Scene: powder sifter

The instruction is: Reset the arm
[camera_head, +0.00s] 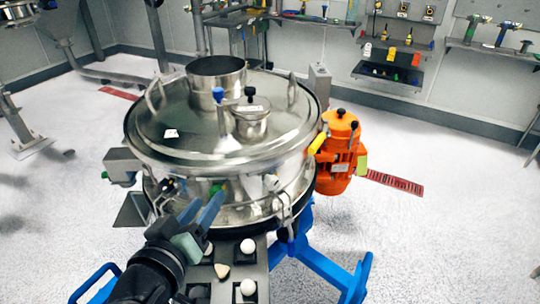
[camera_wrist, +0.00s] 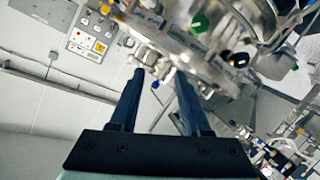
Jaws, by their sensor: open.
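My gripper (camera_head: 205,211) is raised in front of the sifter's near side, left of centre in the head view. Its two blue fingers stand apart with nothing between them. In the wrist view, my gripper (camera_wrist: 156,76) also shows open and empty, with its fingers pointing toward the metal sifter (camera_wrist: 190,35). The round steel sifter (camera_head: 180,140) fills the middle of the head view, with a short open cylinder (camera_head: 216,85) on its lid. I cannot tell exactly how far the fingertips are from the sifter's wall.
An orange motor (camera_head: 338,160) sticks out at the sifter's right. A dark tray (camera_head: 255,276) with white balls lies just right of my arm. Blue legs (camera_head: 325,262) stand below.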

